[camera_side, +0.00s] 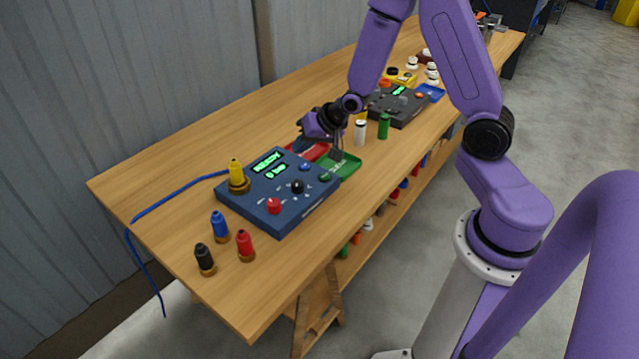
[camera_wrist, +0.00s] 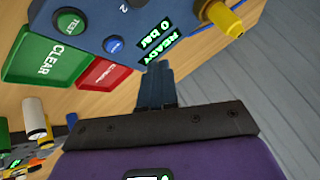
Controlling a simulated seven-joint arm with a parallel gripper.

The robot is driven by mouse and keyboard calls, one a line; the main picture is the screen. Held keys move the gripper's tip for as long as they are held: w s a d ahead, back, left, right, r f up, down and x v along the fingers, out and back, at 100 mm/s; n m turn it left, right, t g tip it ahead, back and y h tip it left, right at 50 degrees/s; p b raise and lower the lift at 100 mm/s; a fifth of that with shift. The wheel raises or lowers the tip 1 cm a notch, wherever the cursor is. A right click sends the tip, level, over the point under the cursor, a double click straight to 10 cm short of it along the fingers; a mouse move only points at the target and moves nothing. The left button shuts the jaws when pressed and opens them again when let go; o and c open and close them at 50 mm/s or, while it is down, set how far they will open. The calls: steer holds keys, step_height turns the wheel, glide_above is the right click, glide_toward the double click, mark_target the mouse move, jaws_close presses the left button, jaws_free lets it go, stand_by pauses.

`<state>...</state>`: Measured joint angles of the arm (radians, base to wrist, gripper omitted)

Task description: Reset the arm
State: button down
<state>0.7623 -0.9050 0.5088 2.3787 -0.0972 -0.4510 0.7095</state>
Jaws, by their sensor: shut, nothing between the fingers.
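My gripper (camera_side: 338,155) is shut and empty. It hangs low over the table beside the blue control box, close above the red pad (camera_side: 307,150) and the green pad (camera_side: 345,166); I cannot tell if it touches them. Its closed fingers (camera_wrist: 157,80) show in the wrist view, pointing toward the box edge. The blue control box (camera_side: 255,205) has a lit display reading "READY" and "0 bar". In the wrist view the display (camera_wrist: 163,42), the green pad marked "CLEAR" (camera_wrist: 55,53) and the red pad (camera_wrist: 103,75) show beside the fingers.
A yellow-topped fitting (camera_side: 237,172) stands at the box's corner with a blue hose (camera_side: 175,199). Blue (camera_side: 219,226), red (camera_side: 245,245) and black (camera_side: 204,259) fittings stand at the front. White (camera_side: 360,132) and green (camera_side: 384,125) cylinders and a dark box (camera_side: 398,106) stand behind.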

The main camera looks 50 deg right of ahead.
steer(key=s+a+r+n+g, duration=0.5)
steer(key=s+a+n, duration=0.5)
steer(key=s, duration=0.5)
steer(key=s+r+n+g, duration=0.1)
steer(key=s+r+n, duration=0.1)
steer(key=s, duration=0.3)
steer(key=s+d+r+n, duration=0.1)
steer(key=s+r+n, duration=0.1)
steer(key=s, duration=0.4)
steer(key=s+r+n+g+h, duration=0.1)
steer(key=s+r+n, duration=0.1)
steer(key=s+n, duration=0.2)
steer(key=shift+s+d+r+g, duration=0.3)
steer(key=shift+s+d, duration=0.1)
steer(key=shift+s, duration=0.35)
